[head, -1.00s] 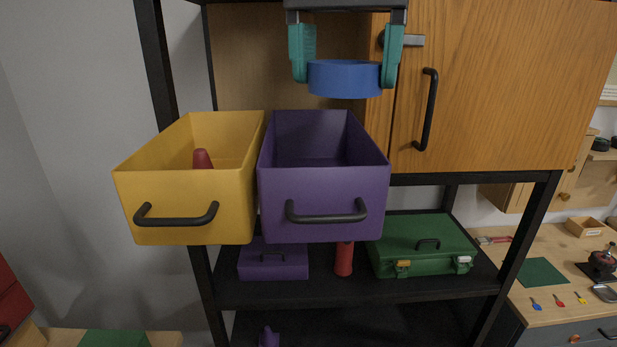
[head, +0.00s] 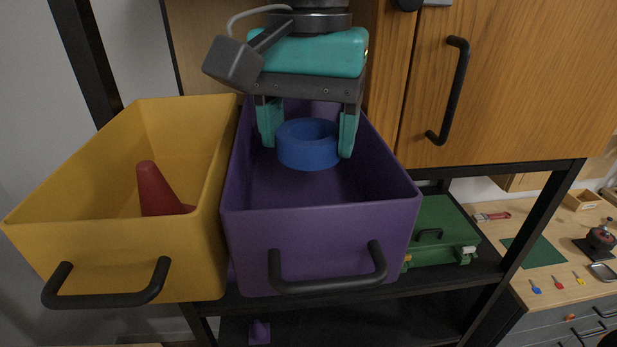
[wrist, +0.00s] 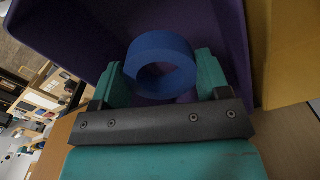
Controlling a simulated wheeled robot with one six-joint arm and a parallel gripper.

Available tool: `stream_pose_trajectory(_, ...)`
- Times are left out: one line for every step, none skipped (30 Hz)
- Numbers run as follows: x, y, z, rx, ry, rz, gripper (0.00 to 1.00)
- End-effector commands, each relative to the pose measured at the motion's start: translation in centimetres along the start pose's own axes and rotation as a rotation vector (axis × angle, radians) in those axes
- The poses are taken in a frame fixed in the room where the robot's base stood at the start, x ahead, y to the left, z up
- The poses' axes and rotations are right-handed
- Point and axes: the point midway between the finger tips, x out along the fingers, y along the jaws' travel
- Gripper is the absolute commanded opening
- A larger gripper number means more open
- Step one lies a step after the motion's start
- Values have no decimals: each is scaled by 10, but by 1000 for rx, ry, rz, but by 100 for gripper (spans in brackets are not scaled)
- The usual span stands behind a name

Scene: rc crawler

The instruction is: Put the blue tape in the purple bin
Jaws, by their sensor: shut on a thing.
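The blue tape (head: 308,155) is a thick ring held between the two teal fingers of my gripper (head: 306,140). In the head view it appears within the opening of the purple bin (head: 320,240); its exact height above the floor of the bin is hard to tell. In the wrist view the tape (wrist: 140,62) sits between the fingertips (wrist: 160,75), with the purple wall of the bin (wrist: 110,25) behind it. The bin is open at the top and has a black handle on its front.
A yellow bin (head: 75,255) holding a red cone (head: 157,190) stands close on the left. A wooden cabinet door (head: 520,80) with a black handle is on the right. A green case (head: 440,225) lies on the shelf below.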

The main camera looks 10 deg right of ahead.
Motion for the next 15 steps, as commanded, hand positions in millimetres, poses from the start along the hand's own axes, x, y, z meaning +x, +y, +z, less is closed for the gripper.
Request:
stream_pose_trajectory(10, 1, 0, 1, -2, 6, 42)
stream_pose_trajectory(17, 1, 0, 1, -2, 5, 42)
stream_pose_trajectory(24, 1, 0, 2, -2, 5, 42)
stream_pose_trajectory(29, 1, -1, 2, -1, 3, 42)
stream_pose_trajectory(33, 1, -1, 2, -2, 4, 42)
stream_pose_trajectory(37, 0, -1, 3, -1, 2, 42)
stream_pose_trajectory(40, 1, -1, 3, 0, 1, 42)
stream_pose_trajectory(42, 1, -1, 3, 0, 1, 42)
stream_pose_trajectory(45, 1, -1, 3, 0, 1, 42)
stream_pose_trajectory(48, 1, -1, 3, -1, 2, 42)
stream_pose_trajectory(52, 1, -1, 3, -1, 3, 42)
stream_pose_trajectory(58, 1, -1, 3, -2, 5, 42)
stream_pose_trajectory(63, 1, -1, 3, -2, 4, 42)
stream_pose_trajectory(68, 1, -1, 4, -2, 4, 42)
stream_pose_trajectory(73, 1, -1, 4, -1, 4, 42)
